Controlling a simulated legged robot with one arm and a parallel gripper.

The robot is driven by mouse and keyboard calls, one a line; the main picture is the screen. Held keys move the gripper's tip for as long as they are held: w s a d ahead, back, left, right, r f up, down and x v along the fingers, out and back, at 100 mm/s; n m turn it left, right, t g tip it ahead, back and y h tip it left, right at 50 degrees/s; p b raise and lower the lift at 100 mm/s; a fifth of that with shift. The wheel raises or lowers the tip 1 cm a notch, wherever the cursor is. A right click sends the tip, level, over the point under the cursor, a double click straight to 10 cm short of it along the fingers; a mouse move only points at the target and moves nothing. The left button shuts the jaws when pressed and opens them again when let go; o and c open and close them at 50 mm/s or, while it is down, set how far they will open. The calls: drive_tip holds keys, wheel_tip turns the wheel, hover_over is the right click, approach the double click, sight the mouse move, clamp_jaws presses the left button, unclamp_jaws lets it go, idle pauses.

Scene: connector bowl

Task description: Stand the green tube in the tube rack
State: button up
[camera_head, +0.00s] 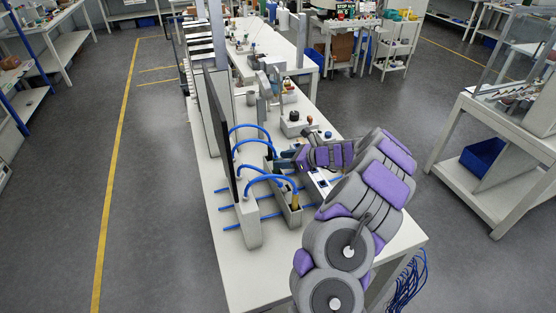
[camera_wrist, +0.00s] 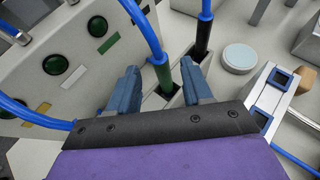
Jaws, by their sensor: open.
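The green tube (camera_wrist: 162,74), with a blue hose on its top end, stands close to upright in the wrist view. Its lower end is in a dark square opening of the grey tube rack (camera_wrist: 152,101); how deep it sits I cannot tell. My gripper (camera_wrist: 161,88) is open, with one blue-grey finger on each side of the tube and gaps between. In the head view my gripper (camera_head: 284,162) is low at the rack (camera_head: 291,216), and the arm partly hides that spot.
A black tube (camera_wrist: 202,40) stands in another rack opening, and a yellow tube (camera_head: 294,199) shows at the near end. A pale disc (camera_wrist: 239,57) and a white block with blue squares (camera_wrist: 272,95) lie right. Blue hoses arch overhead.

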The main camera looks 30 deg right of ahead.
drive_tip(key=p+v, duration=0.1)
drive_tip(key=v, duration=0.7)
drive_tip(key=shift+s+d, duration=0.25)
